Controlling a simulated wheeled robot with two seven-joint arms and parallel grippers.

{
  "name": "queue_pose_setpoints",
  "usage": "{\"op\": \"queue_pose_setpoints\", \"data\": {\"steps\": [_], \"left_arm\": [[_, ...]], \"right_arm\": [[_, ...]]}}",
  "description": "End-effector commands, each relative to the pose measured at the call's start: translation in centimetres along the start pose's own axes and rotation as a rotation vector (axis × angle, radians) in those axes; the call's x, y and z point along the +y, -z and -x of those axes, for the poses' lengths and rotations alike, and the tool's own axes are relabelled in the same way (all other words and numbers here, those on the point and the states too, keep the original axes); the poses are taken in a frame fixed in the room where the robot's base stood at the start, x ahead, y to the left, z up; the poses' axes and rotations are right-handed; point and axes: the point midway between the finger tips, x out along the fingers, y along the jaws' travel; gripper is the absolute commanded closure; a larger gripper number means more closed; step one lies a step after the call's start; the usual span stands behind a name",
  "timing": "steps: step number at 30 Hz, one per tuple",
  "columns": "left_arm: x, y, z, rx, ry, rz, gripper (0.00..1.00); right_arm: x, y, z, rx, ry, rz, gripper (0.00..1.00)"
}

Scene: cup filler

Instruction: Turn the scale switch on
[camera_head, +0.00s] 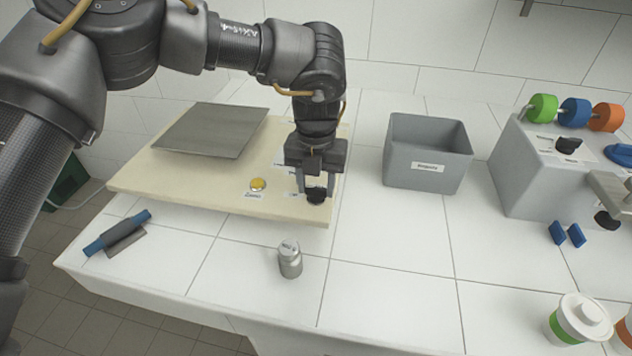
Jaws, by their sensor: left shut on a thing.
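The scale is a cream base (160,188) with a flat grey metal plate (213,131) on its back left part. A round yellow button (258,184) sits near its front edge. The black scale switch (316,195) is at the base's front right. My left gripper (316,189) points down over it from above, and its fingers are shut on the switch, one on each side. The gripper partly hides the switch and its labels, so the switch's setting cannot be read. My right gripper is not in view.
A grey open bin (427,160) stands right of the scale. A grey machine (540,170) with coloured rollers is at the right. A small metal weight (289,260), a blue-handled tool (117,233), blue clips (566,234) and lidded cups (578,320) are on the white tiled table.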

Motion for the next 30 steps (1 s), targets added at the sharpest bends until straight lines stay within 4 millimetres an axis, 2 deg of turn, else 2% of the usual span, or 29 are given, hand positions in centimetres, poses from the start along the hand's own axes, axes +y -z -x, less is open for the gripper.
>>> {"op": "queue_pose_setpoints", "data": {"steps": [11,19,30], "left_arm": [[0.0,-0.1,0.3,0.0,0.002,-0.151,0.79],[0.0,-0.1,0.3,-0.001,0.002,-0.393,0.79],[0.0,-0.1,0.2,-0.002,0.001,-0.744,0.79]], "right_arm": [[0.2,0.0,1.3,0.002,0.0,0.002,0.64],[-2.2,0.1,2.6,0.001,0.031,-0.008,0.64],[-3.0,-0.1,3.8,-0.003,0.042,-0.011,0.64]]}}
